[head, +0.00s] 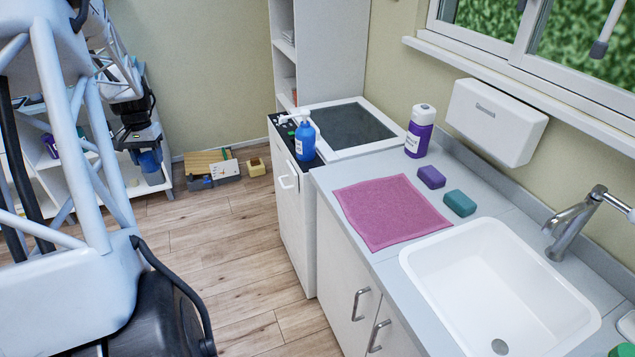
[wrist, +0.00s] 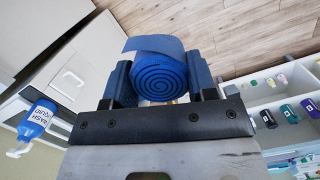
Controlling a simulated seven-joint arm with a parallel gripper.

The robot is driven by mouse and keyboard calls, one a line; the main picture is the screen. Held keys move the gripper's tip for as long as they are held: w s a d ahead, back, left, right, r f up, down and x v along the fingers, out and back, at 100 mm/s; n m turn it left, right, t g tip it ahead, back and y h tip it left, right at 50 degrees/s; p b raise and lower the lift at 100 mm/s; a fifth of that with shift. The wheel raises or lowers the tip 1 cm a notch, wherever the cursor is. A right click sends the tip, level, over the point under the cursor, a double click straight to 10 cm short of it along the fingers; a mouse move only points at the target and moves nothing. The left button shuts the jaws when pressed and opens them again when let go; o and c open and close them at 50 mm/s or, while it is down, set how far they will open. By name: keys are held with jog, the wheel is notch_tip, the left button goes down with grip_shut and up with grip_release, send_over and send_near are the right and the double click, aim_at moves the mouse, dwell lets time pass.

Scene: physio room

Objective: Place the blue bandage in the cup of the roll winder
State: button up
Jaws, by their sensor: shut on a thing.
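The blue bandage (wrist: 160,82) is a rolled strip with its spiral end facing the wrist camera and a loose flap at its top. My gripper (wrist: 161,76) is shut on it, one dark finger pressed to each side. In the head view my arm is at the left, and a blue shape (head: 150,161) low at its end looks like the held bandage, up in the air above the floor.
White shelves (wrist: 285,92) with small bottles stand at the right of the wrist view. The wooden floor (head: 225,235) between is clear.

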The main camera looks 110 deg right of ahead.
jog(key=s+a+f+m, duration=0.1)
jog(key=s+a+m, duration=0.2)
jog(key=s, duration=1.4)
jog(key=s+a+f+m, duration=0.1)
jog(key=s+a+m, duration=0.2)
jog(key=s+a, duration=0.4)
jog(key=s+a+f+m, duration=0.1)
jog(key=s+a+m, duration=0.2)
jog(key=s+a, duration=0.5)
jog(key=s+a+f+m+t+h, duration=0.1)
jog(key=s+a+m, duration=0.2)
jog(key=s+a, duration=0.5)
jog(key=shift+s+a, duration=0.15)
jog(key=shift+s, duration=2.85)
jog(key=shift+s+a, duration=0.1)
jog(key=shift+s, duration=2.9)
jog(key=s+d, duration=0.3)
jog(key=d, duration=0.1)
jog(key=s+d+f, duration=0.1)
jog(key=s+d, duration=0.2)
jog(key=s, duration=0.1)
jog(key=s+d, duration=0.4)
jog(key=shift+d+f, duration=0.3)
jog(key=shift+f, duration=0.1)
jog(key=shift+f, duration=1.65)
jog(key=shift+f, duration=0.15)
